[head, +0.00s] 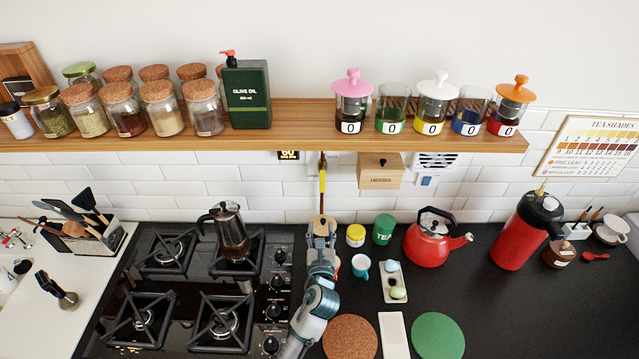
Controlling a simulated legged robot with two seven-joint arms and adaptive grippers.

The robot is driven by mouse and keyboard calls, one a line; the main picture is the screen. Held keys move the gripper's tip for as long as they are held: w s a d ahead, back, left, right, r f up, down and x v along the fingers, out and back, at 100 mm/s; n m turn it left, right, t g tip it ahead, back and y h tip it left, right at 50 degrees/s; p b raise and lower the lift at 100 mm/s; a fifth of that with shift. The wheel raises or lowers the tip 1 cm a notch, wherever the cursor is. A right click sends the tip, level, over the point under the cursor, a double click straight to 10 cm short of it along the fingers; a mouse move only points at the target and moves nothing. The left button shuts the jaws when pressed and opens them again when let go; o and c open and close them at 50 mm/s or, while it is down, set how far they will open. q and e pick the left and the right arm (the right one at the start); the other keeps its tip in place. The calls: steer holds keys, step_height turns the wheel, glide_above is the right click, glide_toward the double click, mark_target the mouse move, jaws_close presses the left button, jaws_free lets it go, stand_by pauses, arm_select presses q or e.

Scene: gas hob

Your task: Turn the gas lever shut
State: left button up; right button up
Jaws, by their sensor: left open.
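The gas lever appears to be the narrow upright yellow piece (322,183) with a dark reddish upper end, in front of the white tiles just below the shelf. It points roughly up and down in the picture. My left gripper (321,226) is open directly below it, to the right of the hob. The fingers are small in the picture, and I cannot tell whether they touch the lever. My left arm comes up from the bottom of the view. My right gripper is not in view.
The gas hob (183,300) with a moka pot (231,232) stands left of my arm. A white cup (361,266), a yellow-labelled jar (355,235) and a red kettle (432,240) stand to the right. The wooden shelf (300,112) with jars overhangs the wall. A herbs box (379,171) hangs beside the lever.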

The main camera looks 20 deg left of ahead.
arm_select(q)
glide_toward(321, 188)
steer(key=b+x, duration=0.2)
steer(key=x, duration=0.7)
steer(key=shift+w+f, duration=0.2)
steer(key=shift+d+r, duration=0.2)
steer(key=shift+d, duration=0.35)
steer(key=shift+a, duration=0.2)
steer(key=c, duration=0.7)
steer(key=shift+a+f, duration=0.1)
steer(key=shift+a, duration=0.1)
jaws_close()
steer(key=shift+a, duration=0.15)
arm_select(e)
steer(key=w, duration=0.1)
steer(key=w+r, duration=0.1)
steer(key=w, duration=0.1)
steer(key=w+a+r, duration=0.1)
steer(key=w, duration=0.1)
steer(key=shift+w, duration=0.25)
